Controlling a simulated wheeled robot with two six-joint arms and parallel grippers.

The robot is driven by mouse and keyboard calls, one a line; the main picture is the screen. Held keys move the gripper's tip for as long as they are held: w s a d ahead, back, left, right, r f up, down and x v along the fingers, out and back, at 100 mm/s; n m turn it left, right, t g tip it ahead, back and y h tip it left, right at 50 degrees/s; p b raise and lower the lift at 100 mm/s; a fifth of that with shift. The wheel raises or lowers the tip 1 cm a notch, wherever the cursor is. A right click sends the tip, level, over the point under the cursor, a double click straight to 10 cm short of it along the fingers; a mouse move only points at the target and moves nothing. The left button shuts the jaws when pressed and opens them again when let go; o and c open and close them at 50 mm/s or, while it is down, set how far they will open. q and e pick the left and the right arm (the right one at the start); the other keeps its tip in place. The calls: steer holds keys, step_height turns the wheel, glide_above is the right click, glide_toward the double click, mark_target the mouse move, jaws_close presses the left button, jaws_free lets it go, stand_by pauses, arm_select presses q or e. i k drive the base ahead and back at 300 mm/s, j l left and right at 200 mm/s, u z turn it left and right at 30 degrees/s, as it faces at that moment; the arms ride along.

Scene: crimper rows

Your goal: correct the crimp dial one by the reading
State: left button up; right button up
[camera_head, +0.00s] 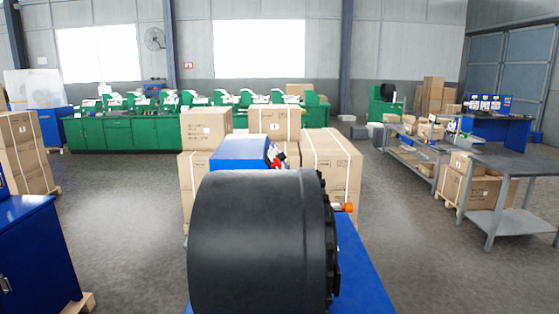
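A large black cylindrical machine head (255,240) fills the lower middle of the head view, on a blue base (358,270). A small orange knob (347,207) sticks out at its right side. Behind it is a blue box-shaped part (240,153) with small red and white parts (275,156) at its right end. I cannot make out a crimp dial or any reading at this size. Neither of my grippers shows in this view.
Stacked cartons (332,160) stand right behind the machine. A blue cabinet (35,255) is at the left front, and a grey table (515,160) is at the right. Green benches (120,132) line the back. Open floor (430,250) lies between the machine and the grey table.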

mark_target(281, 156)
steer(key=l+z, duration=0.2)
steer(key=z, duration=0.25)
steer(key=l+z, duration=0.2)
steer(key=z, duration=0.25)
steer(key=l+z, duration=0.2)
steer(key=z, duration=0.3)
steer(key=i+l+z, duration=0.3)
steer(key=i+l, duration=0.25)
steer(key=l, duration=0.2)
steer(key=i+l+z, duration=0.3)
steer(key=i+l, duration=0.35)
steer(key=i+u, duration=0.8)
steer(key=i+l+u, duration=0.2)
steer(key=i+u, duration=0.25)
steer(key=i+j+u, duration=0.15)
steer(key=i+u, duration=0.85)
steer(key=i+l+u, duration=0.25)
steer(key=i+u, duration=0.2)
steer(key=i, duration=0.1)
